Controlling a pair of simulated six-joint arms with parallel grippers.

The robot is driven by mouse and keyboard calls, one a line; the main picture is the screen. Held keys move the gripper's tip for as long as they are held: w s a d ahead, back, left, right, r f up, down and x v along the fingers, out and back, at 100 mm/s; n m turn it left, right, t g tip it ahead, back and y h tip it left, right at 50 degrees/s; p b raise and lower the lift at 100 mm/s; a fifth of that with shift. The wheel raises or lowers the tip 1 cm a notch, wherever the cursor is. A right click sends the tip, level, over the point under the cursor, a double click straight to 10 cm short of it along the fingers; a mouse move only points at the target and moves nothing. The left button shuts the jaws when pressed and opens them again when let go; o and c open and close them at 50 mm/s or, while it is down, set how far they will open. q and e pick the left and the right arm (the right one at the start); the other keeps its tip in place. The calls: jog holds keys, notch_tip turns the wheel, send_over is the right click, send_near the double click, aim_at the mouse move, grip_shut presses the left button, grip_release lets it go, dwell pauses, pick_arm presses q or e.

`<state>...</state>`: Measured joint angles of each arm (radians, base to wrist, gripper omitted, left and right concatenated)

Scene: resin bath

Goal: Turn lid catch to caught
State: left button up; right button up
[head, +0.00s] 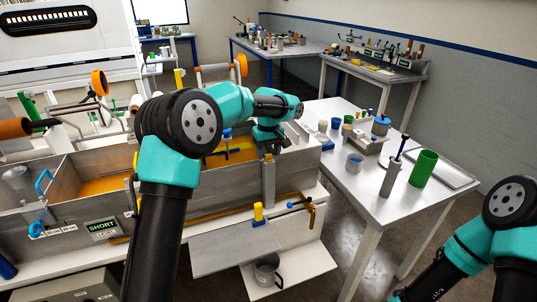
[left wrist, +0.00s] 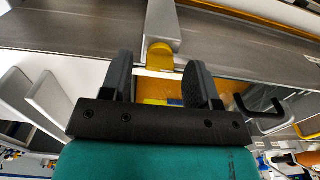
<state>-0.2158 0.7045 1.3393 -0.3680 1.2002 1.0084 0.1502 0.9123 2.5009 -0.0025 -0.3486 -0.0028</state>
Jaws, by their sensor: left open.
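A yellow catch (left wrist: 160,56) sits at the end of a grey bar (left wrist: 162,22) in the left wrist view. I take it for the lid catch. In the head view a small yellow tip (head: 268,157) tops a grey upright (head: 268,182) on the front wall of the bath (head: 225,185). My left gripper (head: 268,146) is right above it, pointing down. In the left wrist view its two dark fingers (left wrist: 159,68) are apart, with the yellow catch seen between them and no clear contact. My right arm shows at the lower right, its gripper out of frame.
A yellow block (head: 257,212) and a bent brass pipe (head: 308,208) are on the bath's front. A "SHORT" sign (head: 102,226) is at left. A metal mug (head: 266,274) stands low down. A side table holds a green cylinder (head: 423,168) and a grey cylinder (head: 390,180).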

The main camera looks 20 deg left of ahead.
pick_arm(q)
jog(key=shift+f, duration=0.55)
jog(key=c, duration=0.9)
